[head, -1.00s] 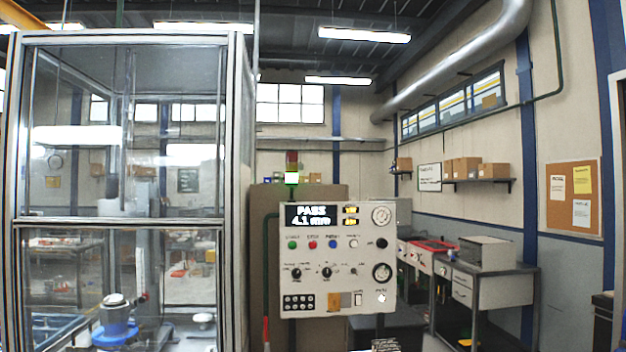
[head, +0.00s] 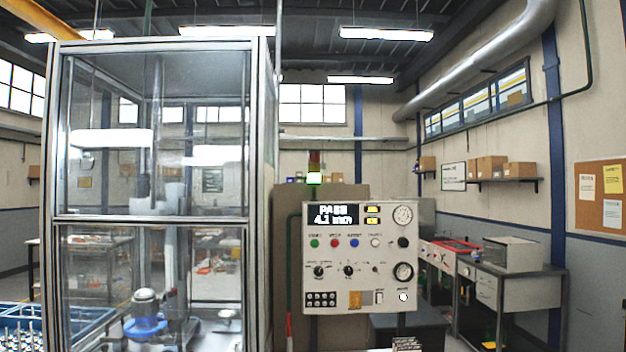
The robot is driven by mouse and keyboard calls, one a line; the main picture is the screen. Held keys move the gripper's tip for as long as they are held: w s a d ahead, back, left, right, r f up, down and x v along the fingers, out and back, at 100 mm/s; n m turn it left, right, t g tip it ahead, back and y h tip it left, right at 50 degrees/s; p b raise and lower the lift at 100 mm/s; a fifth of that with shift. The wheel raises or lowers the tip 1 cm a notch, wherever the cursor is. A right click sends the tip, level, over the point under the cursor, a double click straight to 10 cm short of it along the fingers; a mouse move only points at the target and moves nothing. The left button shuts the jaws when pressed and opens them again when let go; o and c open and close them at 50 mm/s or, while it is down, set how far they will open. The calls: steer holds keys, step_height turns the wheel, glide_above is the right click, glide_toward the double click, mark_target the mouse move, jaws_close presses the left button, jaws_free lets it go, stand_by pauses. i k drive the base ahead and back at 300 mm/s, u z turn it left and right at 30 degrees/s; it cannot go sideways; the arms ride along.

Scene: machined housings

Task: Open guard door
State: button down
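The guard door (head: 152,219) is a clear-panelled, aluminium-framed front on the tall enclosure at the left of the head view. It looks closed, with a horizontal bar across its middle. Behind the panels I see a blue part with a metallic top (head: 146,312) low inside. A handle cannot be made out clearly. My gripper is not in view.
A control panel (head: 361,257) with a display reading PASS stands right of the enclosure. A blue crate (head: 88,322) of parts is at lower left. A bench (head: 520,290) and shelf (head: 505,180) with boxes line the right wall.

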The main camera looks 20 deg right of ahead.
mark_target(59, 230)
steer(key=i, duration=0.95)
steer(key=z, duration=0.85)
steer(key=k, duration=0.15)
steer(key=u, duration=2.9)
